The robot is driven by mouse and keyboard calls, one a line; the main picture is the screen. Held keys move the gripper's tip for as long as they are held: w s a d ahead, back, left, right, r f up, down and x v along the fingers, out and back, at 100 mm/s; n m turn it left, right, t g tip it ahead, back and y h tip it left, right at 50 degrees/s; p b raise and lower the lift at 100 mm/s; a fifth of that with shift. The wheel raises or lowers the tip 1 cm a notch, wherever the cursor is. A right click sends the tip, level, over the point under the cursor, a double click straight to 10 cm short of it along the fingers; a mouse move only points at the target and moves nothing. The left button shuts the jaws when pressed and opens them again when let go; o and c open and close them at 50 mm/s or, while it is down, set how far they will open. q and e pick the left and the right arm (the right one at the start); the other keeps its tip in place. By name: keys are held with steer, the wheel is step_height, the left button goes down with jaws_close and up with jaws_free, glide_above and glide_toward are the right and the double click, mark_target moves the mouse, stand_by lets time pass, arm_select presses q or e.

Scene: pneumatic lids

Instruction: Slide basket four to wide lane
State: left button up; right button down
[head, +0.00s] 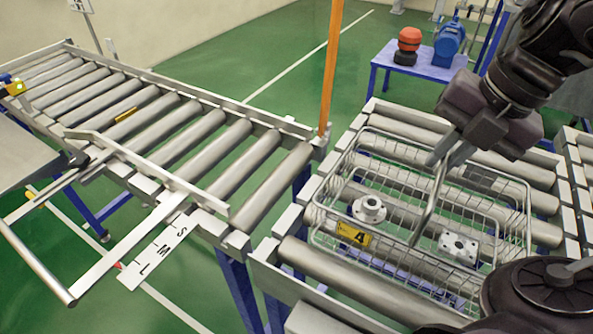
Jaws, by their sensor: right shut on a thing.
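Wire basket four (353,236), with a yellow tag reading 4, stands upright on the right roller conveyor (330,283). It holds a round flanged metal part (369,208) and a square metal block (458,246). My right gripper (440,158) comes in from the upper right and is shut on the basket's upright handle (428,212). A roller lane (193,137) lies to the left, with a metal guide rail (150,168) set at an angle along its near side. I cannot tell which lane is the wide one. My left gripper is out of view.
A white S-M-L scale plate (152,258) is beside the left lane. An orange post (331,65) stands near the gap between the conveyors. A blue table (417,68) at the back holds a red-and-black object (408,46) and a blue machine (449,42). The left lane's rollers are mostly clear.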

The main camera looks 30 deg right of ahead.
steer(key=shift+s, duration=0.1)
steer(key=shift+s+d+b, duration=0.2)
steer(key=shift+s+d, duration=0.3)
steer(key=shift+s, duration=0.4)
steer(key=shift+s+d+b, duration=0.15)
steer(key=shift+s+d, duration=0.35)
steer(key=shift+s, duration=0.4)
steer(key=c, duration=1.5)
jaws_free()
steer(key=shift+o, duration=0.2)
step_height(320, 180, up, 8)
steer(key=p, duration=0.7)
steer(key=shift+r, duration=0.1)
